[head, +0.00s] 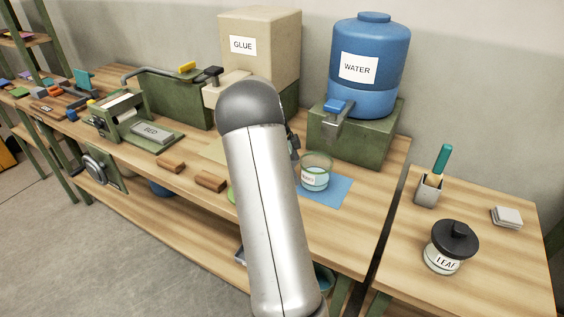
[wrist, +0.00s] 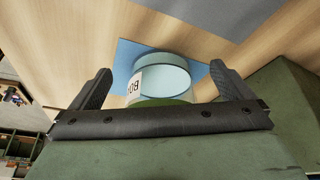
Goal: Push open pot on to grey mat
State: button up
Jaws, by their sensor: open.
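The open pot (head: 315,176) is a small round glass-like pot with a white label and no lid. It stands upright on a blue mat (head: 335,194) below the water tank. In the wrist view the pot (wrist: 160,78) shows pale blue inside, with part of its label visible. My gripper (wrist: 160,68) is open, its two fingers on either side of the pot with gaps between. I cannot tell whether its palm bar touches the pot. In the head view my arm hides most of the gripper.
A blue water tank (head: 370,65) on a green stand (head: 350,137) rises behind the pot. A glue box (head: 260,50) stands further left. Two brown blocks (head: 210,181) lie left of my arm. A lidded LEAF jar (head: 447,262) stands on the right table, across a gap.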

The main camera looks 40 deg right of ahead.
aim_at(318, 168)
jog(key=s+d+p, duration=0.1)
jog(key=s+d, duration=0.3)
jog(key=s, duration=0.1)
jog(key=shift+s+d+p, duration=0.25)
jog(key=shift+d+p, duration=0.15)
jog(key=shift+s+d+f, duration=0.1)
jog(key=shift+s+f, duration=0.05)
jog(key=shift+f, duration=0.45)
jog(key=c, duration=1)
